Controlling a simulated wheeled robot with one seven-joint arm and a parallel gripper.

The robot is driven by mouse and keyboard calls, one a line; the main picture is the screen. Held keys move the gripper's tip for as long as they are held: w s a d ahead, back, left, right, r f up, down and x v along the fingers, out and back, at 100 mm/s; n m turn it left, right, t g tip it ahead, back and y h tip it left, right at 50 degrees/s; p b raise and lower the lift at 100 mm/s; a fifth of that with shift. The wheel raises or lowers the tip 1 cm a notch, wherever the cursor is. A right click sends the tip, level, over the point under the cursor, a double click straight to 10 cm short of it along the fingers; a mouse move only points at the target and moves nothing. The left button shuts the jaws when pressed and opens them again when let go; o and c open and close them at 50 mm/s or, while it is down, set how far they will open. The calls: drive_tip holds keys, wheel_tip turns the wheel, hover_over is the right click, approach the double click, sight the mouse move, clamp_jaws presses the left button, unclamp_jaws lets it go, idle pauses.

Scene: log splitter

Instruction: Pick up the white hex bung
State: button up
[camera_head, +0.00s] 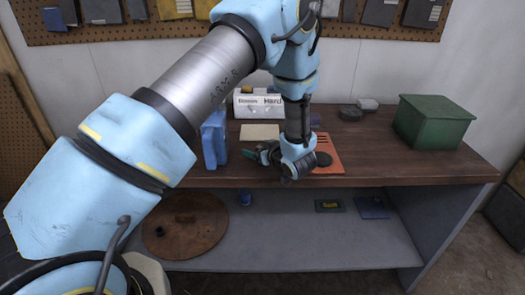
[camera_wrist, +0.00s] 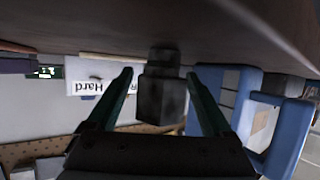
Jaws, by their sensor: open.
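My gripper (camera_head: 262,153) is low over the workbench, reaching to the left in the head view. In the wrist view, which is upside down, my gripper (camera_wrist: 158,78) has its two fingers spread apart. A blocky, stepped piece (camera_wrist: 160,100) with a narrower end against the bench top shows between the fingers, with gaps on both sides. It looks dark grey in shadow, and I cannot tell for sure that it is the white hex bung. I cannot make out the bung in the head view, where my arm and gripper cover part of the bench.
The wooden bench (camera_head: 380,172) holds a blue object (camera_head: 214,140) left of my gripper, a white labelled box (camera_head: 258,106) behind, a beige pad (camera_head: 259,132), an orange plate (camera_head: 328,166) and a green box (camera_head: 433,122) at right. The bench's right middle is clear.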

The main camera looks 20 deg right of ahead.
drive_tip(key=shift+c, duration=0.4)
clamp_jaws()
idle(0.4)
